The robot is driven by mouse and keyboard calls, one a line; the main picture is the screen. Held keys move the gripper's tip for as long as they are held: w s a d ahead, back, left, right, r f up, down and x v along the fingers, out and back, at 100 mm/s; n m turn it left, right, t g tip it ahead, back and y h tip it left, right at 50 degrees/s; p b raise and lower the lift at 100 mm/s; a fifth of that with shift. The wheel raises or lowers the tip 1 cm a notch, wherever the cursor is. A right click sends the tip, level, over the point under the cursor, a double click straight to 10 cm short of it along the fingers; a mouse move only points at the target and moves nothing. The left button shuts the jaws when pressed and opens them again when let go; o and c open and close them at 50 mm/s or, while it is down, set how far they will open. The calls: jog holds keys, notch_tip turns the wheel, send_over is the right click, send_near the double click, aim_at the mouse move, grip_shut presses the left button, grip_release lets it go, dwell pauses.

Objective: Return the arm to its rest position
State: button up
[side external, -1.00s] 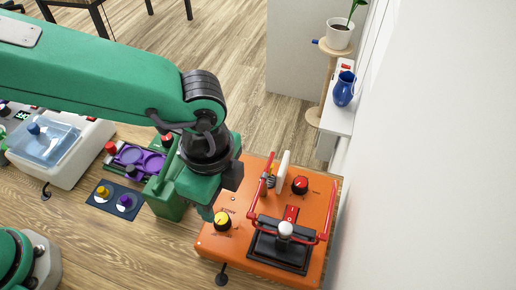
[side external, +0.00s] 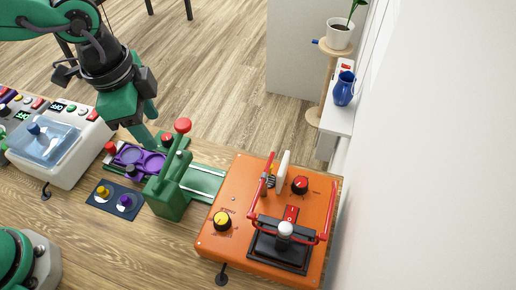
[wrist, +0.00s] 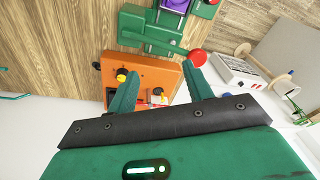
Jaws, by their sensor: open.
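My green arm reaches in from the top left in the side external view. My gripper (side external: 149,130) hangs at the upper left of a green device with a red ball knob (side external: 182,125). In the wrist view my gripper (wrist: 163,64) has its two green fingers spread apart, with nothing between them. I cannot tell whether a fingertip touches anything behind it in the side view.
An orange box (side external: 236,198) with a black lever plate and red rails stands on the right of the wooden table (side external: 150,246). A purple tray (side external: 131,154), a navy pad (side external: 113,204) and a white console (side external: 66,160) with a clear blue lid lie left.

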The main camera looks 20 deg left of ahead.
jog(key=s+a+r+n+t, duration=0.1)
jog(key=s+a+n, duration=0.1)
jog(key=a+n, duration=0.2)
jog(key=s+a+r+n+t, duration=0.1)
jog(key=a+n, duration=0.3)
jog(key=a, duration=0.7)
jog(key=s+a+r+n+t+y, duration=0.1)
jog(key=s+a+n+t, duration=0.1)
jog(key=a, duration=0.5)
jog(key=shift+s+a+r+n, duration=0.15)
jog(key=shift+s+r+n, duration=0.1)
jog(key=shift+s+n, duration=0.8)
